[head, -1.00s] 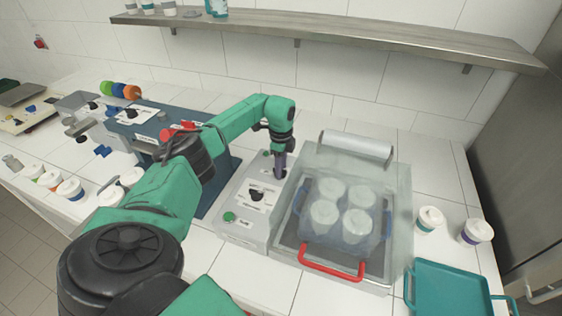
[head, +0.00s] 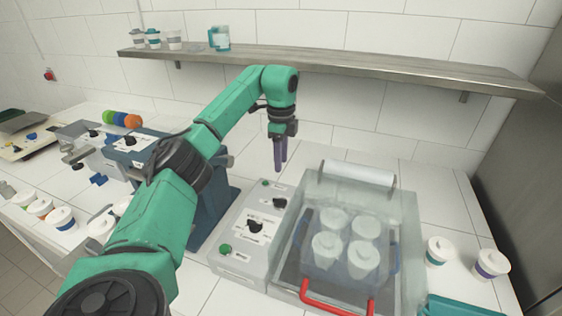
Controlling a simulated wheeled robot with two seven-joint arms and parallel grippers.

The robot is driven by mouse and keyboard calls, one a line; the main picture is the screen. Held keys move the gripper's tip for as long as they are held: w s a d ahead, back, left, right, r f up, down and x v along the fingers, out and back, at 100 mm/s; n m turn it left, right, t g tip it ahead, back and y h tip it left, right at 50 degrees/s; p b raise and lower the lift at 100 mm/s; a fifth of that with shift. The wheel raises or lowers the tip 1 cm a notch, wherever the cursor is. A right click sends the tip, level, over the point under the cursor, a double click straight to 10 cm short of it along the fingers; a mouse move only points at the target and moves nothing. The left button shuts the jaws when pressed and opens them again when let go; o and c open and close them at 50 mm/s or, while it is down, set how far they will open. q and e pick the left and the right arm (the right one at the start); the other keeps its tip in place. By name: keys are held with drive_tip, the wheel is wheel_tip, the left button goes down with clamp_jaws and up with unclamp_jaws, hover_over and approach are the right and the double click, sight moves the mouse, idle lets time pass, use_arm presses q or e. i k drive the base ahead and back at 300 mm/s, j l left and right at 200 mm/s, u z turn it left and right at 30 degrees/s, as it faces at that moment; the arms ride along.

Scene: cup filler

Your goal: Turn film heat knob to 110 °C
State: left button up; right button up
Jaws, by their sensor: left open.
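The grey control panel (head: 238,248) of the wrapping machine carries two black knobs. One is the front knob (head: 254,226) on a white dial label. The other is the rear knob (head: 279,203), nearer the back. The label print is too small to read, so I cannot tell which is film heat or its setting. My left gripper (head: 280,168) points down above and behind the rear knob, apart from it. It is open and empty, with its fingers seen nearly edge-on. My right gripper is out of view.
A clear hood (head: 395,215) covers several lidded cups right of the panel, with a red handle (head: 335,302) in front. A film roll (head: 360,173) lies behind. A blue machine (head: 215,205) stands left. A steel shelf (head: 340,62) runs above. Two cups stand right.

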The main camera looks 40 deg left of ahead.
sight(255, 227)
drive_tip(key=k+l, duration=0.25)
drive_tip(key=k, duration=0.2)
drive_tip(key=k+l, duration=0.25)
drive_tip(key=k, duration=0.25)
drive_tip(key=k+l, duration=0.25)
drive_tip(key=k, duration=0.2)
